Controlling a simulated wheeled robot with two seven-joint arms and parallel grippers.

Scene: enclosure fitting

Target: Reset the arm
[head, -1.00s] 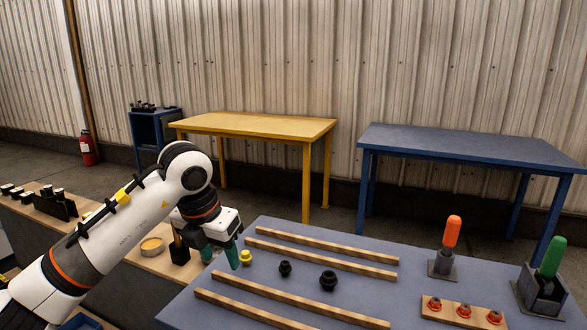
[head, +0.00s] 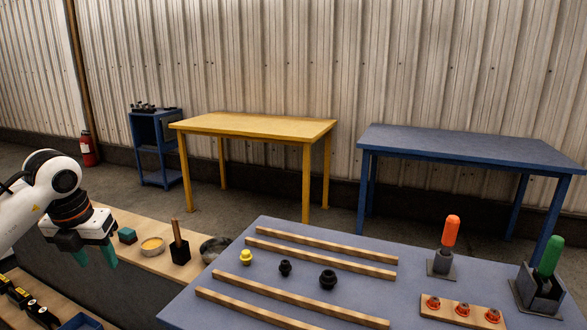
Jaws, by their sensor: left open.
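My left arm comes in from the left edge. Its gripper (head: 95,256) points down with green fingertips apart and nothing between them. It hangs above the wooden side bench (head: 135,250), left of the blue-grey worktable (head: 228,290). On the worktable, a yellow knob-like part (head: 246,257) and two black ones, a smaller one (head: 285,268) and a larger one (head: 328,280), stand between the wooden strips (head: 290,293). My right gripper does not show.
An orange-handled tool (head: 452,230), a green-handled tool (head: 550,256) and a board of red-orange parts (head: 464,313) occupy the worktable's right side.

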